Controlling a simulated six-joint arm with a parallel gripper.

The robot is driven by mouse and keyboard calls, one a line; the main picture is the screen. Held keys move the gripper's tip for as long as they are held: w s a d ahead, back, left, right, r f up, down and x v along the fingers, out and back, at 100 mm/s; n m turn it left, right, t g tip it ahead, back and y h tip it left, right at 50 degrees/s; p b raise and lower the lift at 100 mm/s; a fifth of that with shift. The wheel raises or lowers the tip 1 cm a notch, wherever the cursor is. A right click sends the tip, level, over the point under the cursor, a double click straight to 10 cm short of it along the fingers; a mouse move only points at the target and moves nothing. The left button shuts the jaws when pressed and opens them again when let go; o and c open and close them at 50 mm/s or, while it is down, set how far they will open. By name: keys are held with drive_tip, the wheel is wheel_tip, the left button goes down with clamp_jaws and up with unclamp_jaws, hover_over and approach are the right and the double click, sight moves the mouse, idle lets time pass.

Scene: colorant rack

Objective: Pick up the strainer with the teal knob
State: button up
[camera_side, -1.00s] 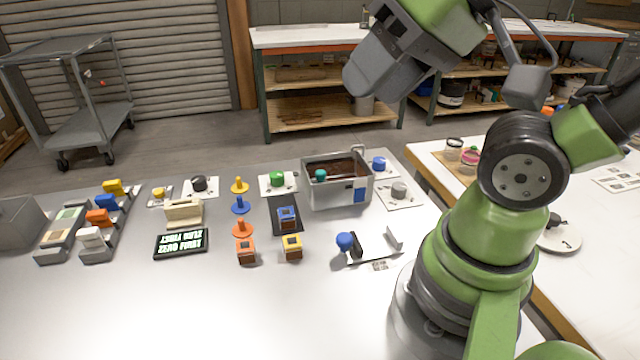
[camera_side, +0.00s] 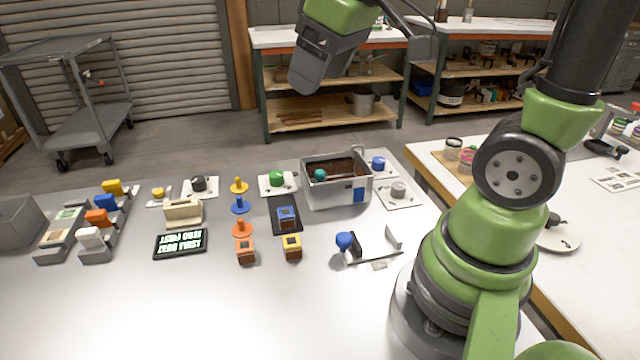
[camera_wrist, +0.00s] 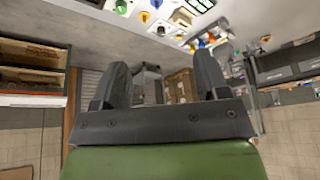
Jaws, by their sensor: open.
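The teal knob (camera_side: 320,174) shows at the front left inside a grey metal bin (camera_side: 338,196) with dark brown contents. The strainer's body below the knob is hidden by the bin wall. My gripper (camera_side: 304,82) is high above the table, up and slightly left of the bin, well apart from it. In the wrist view my gripper (camera_wrist: 160,85) has its two fingers wide apart with nothing between them. The teal knob cannot be made out in the wrist view.
A green knob (camera_side: 277,178) stands left of the bin; a blue knob (camera_side: 378,162) and a grey knob (camera_side: 398,188) stand right of it. Small blue (camera_side: 286,215) and yellow-topped (camera_side: 292,246) blocks sit in front. The table's front left is clear.

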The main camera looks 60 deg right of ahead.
drive_tip(key=w+d+f+n+g, duration=0.2)
drive_tip(key=w+d+f+n, duration=0.1)
drive_tip(key=w+d+f, duration=0.15)
drive_tip(key=n+g, duration=0.3)
drive_tip(key=n, duration=0.2)
hover_over(320, 171)
wheel_tip(320, 171, down, 13)
drive_tip(key=shift+w+a+f, duration=0.15)
wheel_tip(320, 171, down, 5)
drive_tip(key=shift+r, duration=0.2)
wheel_tip(320, 171, down, 6)
drive_tip(key=shift+r, duration=0.1)
drive_tip(key=c, duration=1)
